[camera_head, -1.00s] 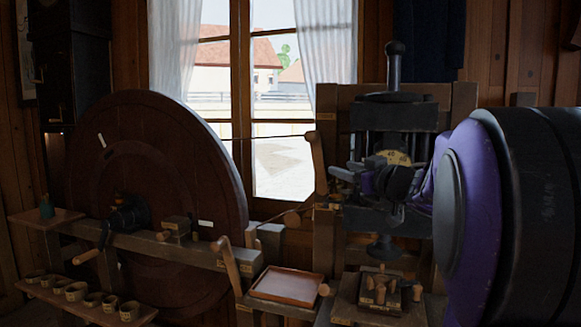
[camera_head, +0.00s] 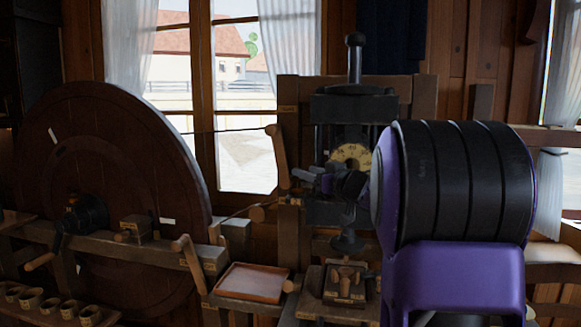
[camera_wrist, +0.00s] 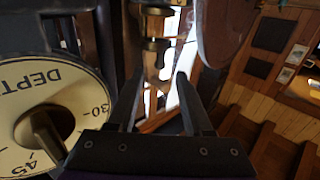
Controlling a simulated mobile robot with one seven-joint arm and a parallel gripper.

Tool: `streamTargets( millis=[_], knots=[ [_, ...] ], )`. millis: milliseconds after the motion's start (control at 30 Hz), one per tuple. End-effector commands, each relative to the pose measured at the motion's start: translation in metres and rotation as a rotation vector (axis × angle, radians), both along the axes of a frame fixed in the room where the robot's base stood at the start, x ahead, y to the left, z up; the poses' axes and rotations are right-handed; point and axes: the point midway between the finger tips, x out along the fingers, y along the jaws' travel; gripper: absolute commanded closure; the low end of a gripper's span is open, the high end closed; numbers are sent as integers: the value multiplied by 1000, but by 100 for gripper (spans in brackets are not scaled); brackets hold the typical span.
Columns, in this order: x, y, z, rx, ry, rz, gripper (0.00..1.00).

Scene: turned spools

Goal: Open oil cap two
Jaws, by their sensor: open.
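I cannot pick out an oil cap marked two in either view. A dark bearing housing (camera_head: 85,214) sits in front of the large wooden wheel (camera_head: 110,125), with a small brownish part on top that is too small to make out. My gripper (camera_wrist: 159,82) is open in the wrist view, with two dark fingers apart and nothing between them. In the head view my gripper (camera_head: 308,178) is small and dark, in front of the press and left of its dial (camera_head: 351,156). The dial, lettered "DEPT", also shows close at the left of the wrist view (camera_wrist: 75,88).
The black press (camera_head: 355,105) stands in a wooden frame before the window. A brown tray (camera_head: 252,282) and a block with pegs (camera_head: 345,282) lie below. Several small cups (camera_head: 50,306) stand at lower left. A wooden lever (camera_head: 278,155) rises close to my gripper.

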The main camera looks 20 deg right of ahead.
Motion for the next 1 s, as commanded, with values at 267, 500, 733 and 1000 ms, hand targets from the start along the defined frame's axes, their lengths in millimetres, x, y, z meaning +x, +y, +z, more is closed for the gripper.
streamTargets(
  millis=[267,500,733,1000],
  knots=[
    [56,11,0,0,1,1,50],
    [79,15,0,0,0,0,50],
    [82,16,0,0,0,0,50],
    [82,16,0,0,0,0,80]
  ],
)
